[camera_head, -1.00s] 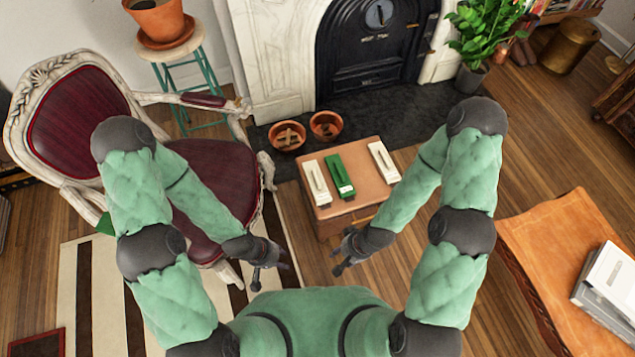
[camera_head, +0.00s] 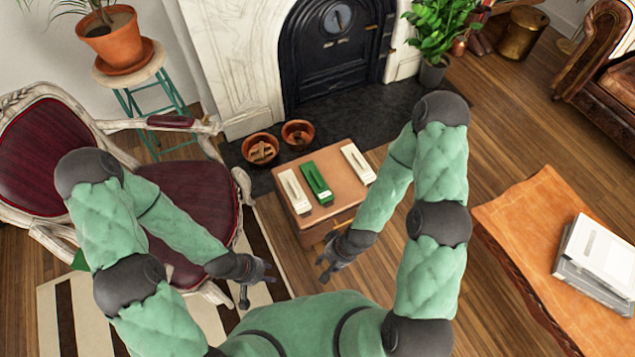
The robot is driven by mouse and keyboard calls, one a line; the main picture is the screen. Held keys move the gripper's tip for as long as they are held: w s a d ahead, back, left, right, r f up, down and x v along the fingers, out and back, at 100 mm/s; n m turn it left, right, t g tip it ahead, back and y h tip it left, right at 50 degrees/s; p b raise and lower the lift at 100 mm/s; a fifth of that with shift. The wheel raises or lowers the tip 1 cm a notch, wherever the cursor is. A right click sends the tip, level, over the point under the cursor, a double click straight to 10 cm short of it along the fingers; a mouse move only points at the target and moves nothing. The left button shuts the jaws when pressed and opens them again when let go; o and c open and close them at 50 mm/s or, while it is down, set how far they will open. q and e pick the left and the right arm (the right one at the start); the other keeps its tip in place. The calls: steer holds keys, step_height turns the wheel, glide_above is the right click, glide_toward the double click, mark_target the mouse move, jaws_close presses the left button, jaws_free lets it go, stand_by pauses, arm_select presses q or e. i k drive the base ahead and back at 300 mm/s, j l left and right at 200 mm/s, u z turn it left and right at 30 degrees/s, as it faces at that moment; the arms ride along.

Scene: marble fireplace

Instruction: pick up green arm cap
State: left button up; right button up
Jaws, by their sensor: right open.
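A green slim piece (camera_head: 316,182) lies between two white pieces of similar shape on the small tan table, in the middle of the view. A green patch (camera_head: 80,260) also shows at the armchair's near left, mostly hidden by the chair and my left arm; I cannot tell which is the arm cap. My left gripper (camera_head: 258,284) is open and empty, to the left of and nearer than the small table. My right gripper (camera_head: 323,268) is open and empty, just in front of the small table. Neither gripper touches the green piece.
The small table (camera_head: 340,193) stands before the fireplace (camera_head: 335,60). Two terracotta bowls (camera_head: 262,149) sit behind its left side. A burgundy armchair (camera_head: 185,195) stands left. Wood floor is bare between the tables.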

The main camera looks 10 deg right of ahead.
mark_target(323, 194)
steer(key=u, duration=1.35)
steer(key=l, duration=0.55)
steer(key=k+l+u, duration=0.15)
steer(key=l, duration=0.35)
steer(key=k+l, duration=0.1)
steer(key=l, duration=0.45)
steer(key=u, duration=0.05)
